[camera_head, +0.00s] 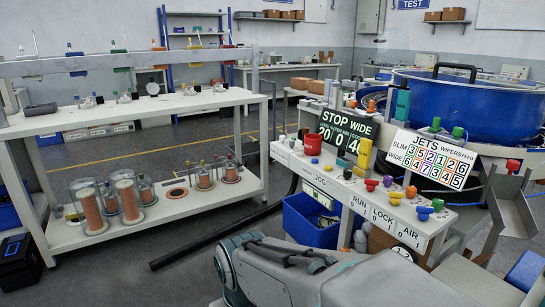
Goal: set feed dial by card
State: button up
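A white card (433,160) headed "JETS WIPERS FEED" stands at the back right of a white control bench (330,174). Its rows SLIM and WIDE hold coloured digits, small and partly unclear. A dark display (343,137) reads "STOP WIDE" above large digits that look like 20, 0 and 4. Coloured knobs cover the bench top, among them a red one (371,184), a yellow one (395,198) and a blue one (424,213). I cannot tell which is the feed dial. My arm's grey and teal links fill the bottom foreground; my gripper is not in view.
A large blue bowl (455,108) stands behind the card. A metal chute (512,205) is at right. A blue bin (311,220) sits under the bench. A white two-level rack (130,108) with copper spools (90,208) stands left. Floor between rack and bench is partly clear.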

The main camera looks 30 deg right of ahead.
aim_at(347, 173)
jog(key=z, duration=0.8)
jog(key=i, duration=1)
jog(key=z, duration=0.95)
